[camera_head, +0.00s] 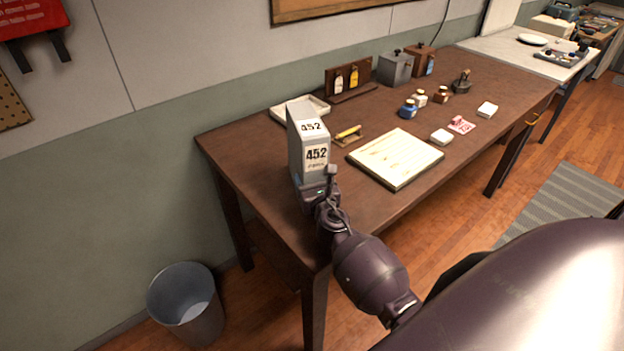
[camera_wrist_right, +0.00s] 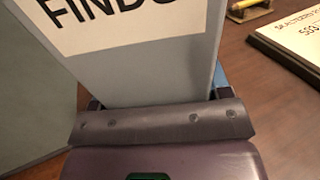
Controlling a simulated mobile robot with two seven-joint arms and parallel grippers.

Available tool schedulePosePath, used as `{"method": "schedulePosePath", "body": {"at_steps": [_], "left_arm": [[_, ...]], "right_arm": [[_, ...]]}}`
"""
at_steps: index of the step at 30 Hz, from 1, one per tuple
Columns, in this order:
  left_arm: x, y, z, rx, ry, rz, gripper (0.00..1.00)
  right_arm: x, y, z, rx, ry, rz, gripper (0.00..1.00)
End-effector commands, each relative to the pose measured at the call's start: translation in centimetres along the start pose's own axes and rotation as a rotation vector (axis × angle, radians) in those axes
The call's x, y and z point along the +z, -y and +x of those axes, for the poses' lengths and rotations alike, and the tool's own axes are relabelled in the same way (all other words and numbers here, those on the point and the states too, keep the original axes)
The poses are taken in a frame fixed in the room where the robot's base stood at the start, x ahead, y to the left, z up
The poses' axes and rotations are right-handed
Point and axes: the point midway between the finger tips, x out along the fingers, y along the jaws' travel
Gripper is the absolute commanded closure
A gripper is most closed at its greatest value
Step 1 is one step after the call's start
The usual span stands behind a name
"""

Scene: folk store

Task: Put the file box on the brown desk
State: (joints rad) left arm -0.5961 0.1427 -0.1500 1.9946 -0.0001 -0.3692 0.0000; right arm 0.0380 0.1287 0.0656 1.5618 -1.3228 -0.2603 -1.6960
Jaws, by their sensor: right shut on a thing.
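The file box (camera_head: 316,157) is grey, tall and narrow, with white labels reading 452. It stands upright at the near left part of the brown desk (camera_head: 390,215). My right gripper (camera_head: 320,188) is shut on the lower part of the file box. In the right wrist view the file box (camera_wrist_right: 150,75) fills the middle, close against the gripper (camera_wrist_right: 155,110). Whether its base touches the desk top is hidden by the gripper. My left gripper is not in view.
A white tray (camera_head: 287,110) lies just behind the file box. A paper pad (camera_head: 396,160) and a yellow-topped holder (camera_head: 348,135) lie to its right. Ink bottles (camera_head: 408,109) and small boxes stand farther back. A grey waste bin (camera_head: 187,305) stands on the floor at left.

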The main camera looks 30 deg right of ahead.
Motion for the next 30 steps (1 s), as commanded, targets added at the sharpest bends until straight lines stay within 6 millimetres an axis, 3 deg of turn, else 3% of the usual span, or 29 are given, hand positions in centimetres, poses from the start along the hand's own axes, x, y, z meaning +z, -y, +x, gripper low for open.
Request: {"method": "schedulePosePath", "body": {"at_steps": [1, 6, 17, 23, 30], "left_arm": [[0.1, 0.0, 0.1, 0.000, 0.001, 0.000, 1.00], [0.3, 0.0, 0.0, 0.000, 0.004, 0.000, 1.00], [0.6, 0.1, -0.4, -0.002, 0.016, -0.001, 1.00], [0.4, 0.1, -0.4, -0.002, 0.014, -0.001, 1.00], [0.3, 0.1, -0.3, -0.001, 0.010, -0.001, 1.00]], "right_arm": [[-0.1, 0.0, 0.0, 0.000, 0.000, 0.000, 0.28], [-0.1, 0.0, 0.0, 0.000, 0.000, 0.000, 0.04], [0.3, 0.0, 0.0, 0.000, 0.000, 0.000, 0.04], [0.1, 0.0, -2.7, 0.001, -0.003, -0.001, 0.04], [0.0, 0.0, -7.2, 0.000, -0.003, 0.000, 0.04]]}}
